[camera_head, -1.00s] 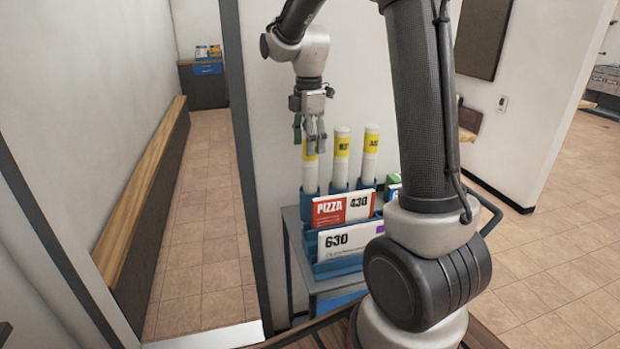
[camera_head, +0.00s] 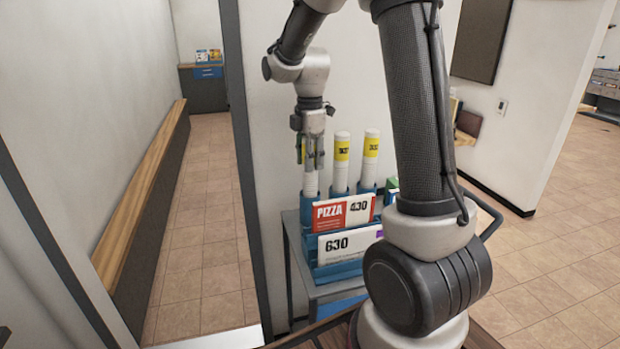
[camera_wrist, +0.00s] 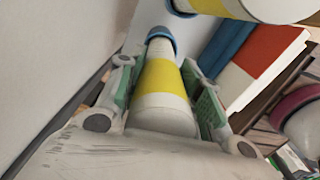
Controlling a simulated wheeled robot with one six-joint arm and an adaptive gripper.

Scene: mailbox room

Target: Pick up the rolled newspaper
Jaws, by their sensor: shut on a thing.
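Several rolled newspapers stand upright in blue tube holders; in the head view three show, white with yellow bands. My gripper (camera_head: 311,155) is at the top of the leftmost rolled newspaper (camera_head: 311,182), whose lower part still sits in its blue holder (camera_head: 309,212). In the wrist view this newspaper (camera_wrist: 160,80) lies between my two fingers (camera_wrist: 160,100), which are shut on it around the yellow band. The middle newspaper (camera_head: 341,165) and the right newspaper (camera_head: 370,160) stand free beside it.
A red PIZZA 430 card (camera_head: 342,212) and a white 630 card (camera_head: 345,243) stand in a blue rack in front of the tubes, on a grey cart (camera_head: 300,285). A white wall is close behind. A corridor (camera_head: 205,220) opens at left.

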